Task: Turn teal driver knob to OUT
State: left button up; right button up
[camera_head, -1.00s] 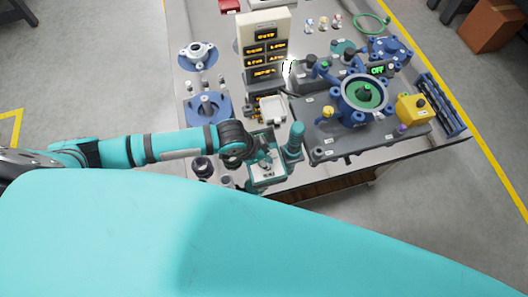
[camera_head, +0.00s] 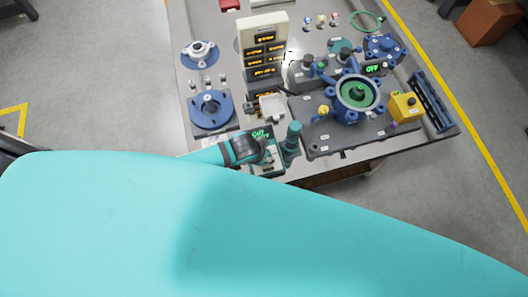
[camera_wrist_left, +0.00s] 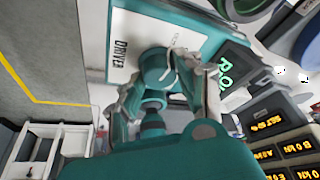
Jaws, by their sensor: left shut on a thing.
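The driver unit (camera_head: 271,168) is a teal-framed box with a white face at the front edge of the bench. In the left wrist view its white panel (camera_wrist_left: 121,40) carries the word DRIVER. The round teal knob (camera_wrist_left: 156,66) stands on that panel. My left gripper (camera_wrist_left: 172,82) is closed around the knob, with grey fingers at its sides. In the head view my left gripper (camera_head: 266,156) is over the unit and hides the knob. The knob's pointing direction and the OUT mark cannot be read. My right gripper is not in view.
A small screen (camera_wrist_left: 226,72) with green text adjoins the panel. A teal upright tool (camera_head: 292,140) stands just right of the unit. Behind are a white tray (camera_head: 271,107) and a display tower (camera_head: 263,40). A blue handwheel device (camera_head: 357,94) is on the right.

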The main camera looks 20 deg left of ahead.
pick_arm(q)
jog(key=shift+w, duration=0.1)
jog(key=o, duration=1.1)
jog(key=shift+r, duration=0.15)
jog(key=v, duration=1.2)
